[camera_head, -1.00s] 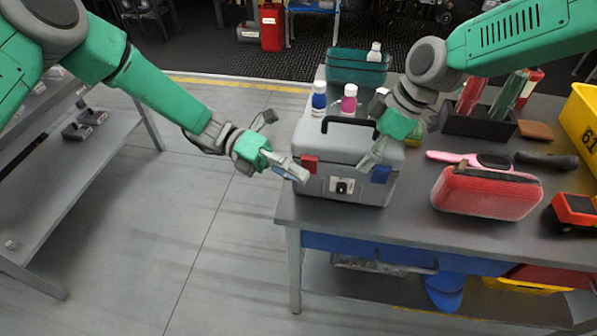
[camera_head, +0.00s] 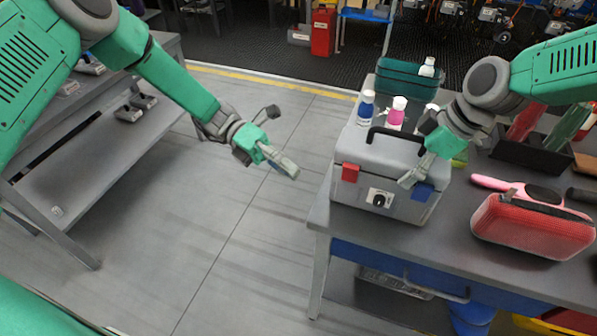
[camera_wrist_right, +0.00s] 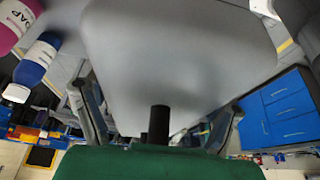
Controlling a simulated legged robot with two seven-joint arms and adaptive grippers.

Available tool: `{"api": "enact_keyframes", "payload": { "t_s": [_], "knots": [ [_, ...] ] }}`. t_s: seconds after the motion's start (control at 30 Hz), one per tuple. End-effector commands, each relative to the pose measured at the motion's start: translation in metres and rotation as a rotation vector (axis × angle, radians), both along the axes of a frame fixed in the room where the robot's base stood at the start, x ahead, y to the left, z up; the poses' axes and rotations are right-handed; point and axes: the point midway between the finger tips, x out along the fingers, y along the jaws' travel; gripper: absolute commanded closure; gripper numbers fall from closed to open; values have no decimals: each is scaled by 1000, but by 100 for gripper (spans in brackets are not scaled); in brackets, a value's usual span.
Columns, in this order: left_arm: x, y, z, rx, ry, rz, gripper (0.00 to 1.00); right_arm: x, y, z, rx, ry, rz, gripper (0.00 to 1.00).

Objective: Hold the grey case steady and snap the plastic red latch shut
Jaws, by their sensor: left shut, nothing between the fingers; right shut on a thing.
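The grey case (camera_head: 345,205) stands upright on the table with its lid down and a black handle (camera_head: 388,134) on top. The red latch (camera_head: 350,172) is at the front left of the case; whether it is fastened is too small to tell. A blue latch (camera_head: 422,191) is at the front right, partly behind my right gripper (camera_head: 412,178). That gripper is shut on the case's right part, and in the right wrist view the grey lid (camera_wrist_right: 180,50) fills the space before it. My left gripper (camera_head: 290,170) is shut and empty, left of the case and apart from the red latch.
Blue-labelled (camera_head: 365,108) and pink (camera_head: 396,113) bottles stand behind the case. A red zip case (camera_head: 535,228), pink brush (camera_head: 490,182) and dark tray (camera_head: 530,155) lie to the right. A teal bin (camera_head: 398,78) is at the back. Open floor lies left of the table.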

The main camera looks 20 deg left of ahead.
Motion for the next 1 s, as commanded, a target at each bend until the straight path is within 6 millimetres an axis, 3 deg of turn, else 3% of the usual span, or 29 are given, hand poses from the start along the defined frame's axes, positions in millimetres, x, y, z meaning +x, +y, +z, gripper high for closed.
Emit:
{"api": "enact_keyframes", "payload": {
  "t_s": [0.27, 0.3, 0.37, 0.7, 1.0],
  "knots": [
    [0, 0, 0, 0, 0, 0, 100, 1, 1, 1, 2, -2, -1, 75],
    [0, 0, 0, 0, 0, 0, 100, 1, 1, 2, 2, -2, -1, 16],
    [0, 0, 0, 0, 0, 0, 100, 1, 1, 1, 1, -2, -1, 0],
    [0, 0, -1, -1, 1, 0, 100, 1, -1, 5, 0, -1, 0, 0],
    [0, 0, 0, 0, 0, 0, 100, 2, -22, 57, 1, -5, -2, 0]
  ]
}}
